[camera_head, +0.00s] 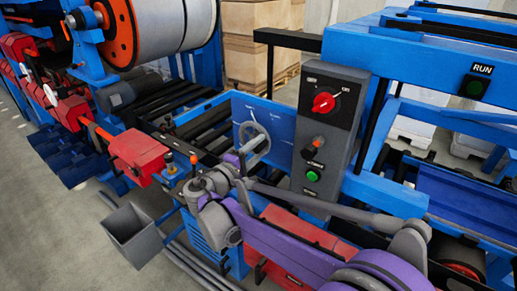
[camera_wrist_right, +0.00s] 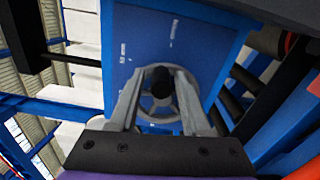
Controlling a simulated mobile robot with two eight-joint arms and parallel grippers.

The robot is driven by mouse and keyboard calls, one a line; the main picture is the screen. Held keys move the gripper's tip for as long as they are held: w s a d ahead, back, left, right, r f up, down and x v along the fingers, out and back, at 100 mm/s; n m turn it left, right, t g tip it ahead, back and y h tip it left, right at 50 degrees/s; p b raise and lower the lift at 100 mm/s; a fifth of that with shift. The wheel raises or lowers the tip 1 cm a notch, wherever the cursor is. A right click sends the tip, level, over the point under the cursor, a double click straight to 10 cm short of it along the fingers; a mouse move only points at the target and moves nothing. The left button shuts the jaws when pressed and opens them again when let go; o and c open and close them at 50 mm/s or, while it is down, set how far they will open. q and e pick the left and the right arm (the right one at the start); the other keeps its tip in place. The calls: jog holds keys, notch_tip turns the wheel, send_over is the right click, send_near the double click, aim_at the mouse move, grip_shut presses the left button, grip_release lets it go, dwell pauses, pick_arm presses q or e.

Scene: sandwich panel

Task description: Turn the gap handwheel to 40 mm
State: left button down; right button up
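The gap handwheel (camera_head: 248,129) is a grey spoked wheel on the blue panel (camera_head: 282,122), left of the dark control box. In the right wrist view the wheel's rim (camera_wrist_right: 158,120) shows behind my fingers, with a dark round knob (camera_wrist_right: 161,80) in front of it. My right gripper (camera_head: 257,150) is at the wheel, partly covering its lower part. In the wrist view its two grey fingers (camera_wrist_right: 161,84) stand apart on either side of the knob. Contact cannot be told. White scale marks on the panel are too small to read. My left gripper is not in view.
The control box (camera_head: 329,125) close to the right has a red rotary knob (camera_head: 324,102), an orange-topped switch (camera_head: 312,149) and a green button (camera_head: 312,176). Red-and-blue machine units stand left. A grey bin (camera_head: 133,235) stands on the floor, lower left. Dark rollers lie behind the panel.

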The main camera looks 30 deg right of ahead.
jog(key=shift+o, duration=0.4)
jog(key=shift+f, duration=0.1)
jog(key=shift+s+a, duration=0.1)
jog(key=shift+a, duration=0.2)
jog(key=b+v, duration=0.1)
jog(key=v, duration=0.9)
